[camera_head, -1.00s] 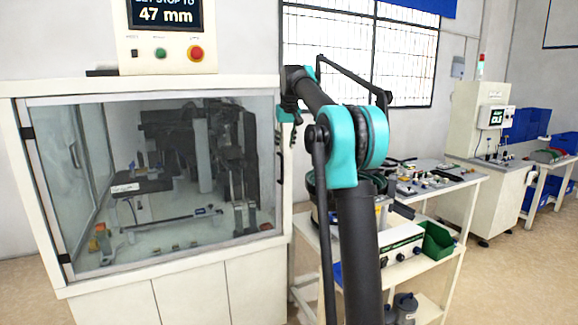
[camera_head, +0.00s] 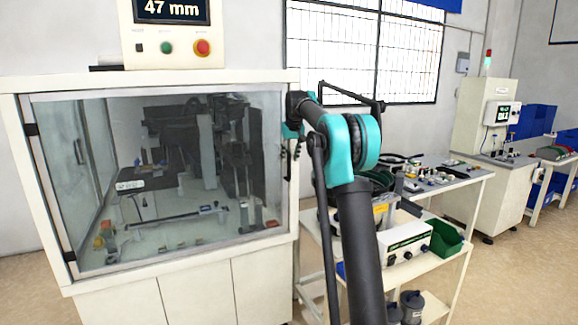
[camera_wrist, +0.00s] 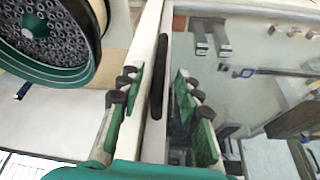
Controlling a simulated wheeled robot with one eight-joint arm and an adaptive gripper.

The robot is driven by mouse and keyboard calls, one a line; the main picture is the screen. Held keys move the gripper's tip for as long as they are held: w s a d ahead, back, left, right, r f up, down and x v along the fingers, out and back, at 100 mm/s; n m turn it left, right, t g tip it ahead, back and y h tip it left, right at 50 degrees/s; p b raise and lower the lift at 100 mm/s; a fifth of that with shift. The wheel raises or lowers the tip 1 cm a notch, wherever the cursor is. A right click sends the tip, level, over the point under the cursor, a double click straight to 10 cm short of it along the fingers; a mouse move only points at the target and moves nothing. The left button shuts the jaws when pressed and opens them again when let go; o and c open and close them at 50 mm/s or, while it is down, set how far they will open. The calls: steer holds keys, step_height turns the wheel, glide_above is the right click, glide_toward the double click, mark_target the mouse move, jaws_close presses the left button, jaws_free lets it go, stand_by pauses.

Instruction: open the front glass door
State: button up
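The front glass door (camera_head: 95,220) is a large pane in a pale frame on the white cabinet and looks shut. Dark hinges show on its left side. In the wrist view, its dark upright handle (camera_wrist: 158,75) lies along the pale frame, with the glass (camera_wrist: 255,50) to the right. My gripper (camera_wrist: 157,85) is open, with a green-padded finger on each side of the handle; a gap shows on both sides. In the head view my gripper (camera_head: 291,132) is at the door's right edge, partly hidden by my arm.
A control box (camera_head: 178,48) with a display and buttons stands on the cabinet. A trolley (camera_head: 470,185) with a green bin (camera_head: 446,238) stands close on the right. A green-rimmed bowl feeder (camera_wrist: 45,40) is near my gripper in the wrist view. Floor is clear at far right.

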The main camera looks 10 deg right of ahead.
mark_target(289, 160)
steer(key=shift+x, duration=2.45)
jaws_close()
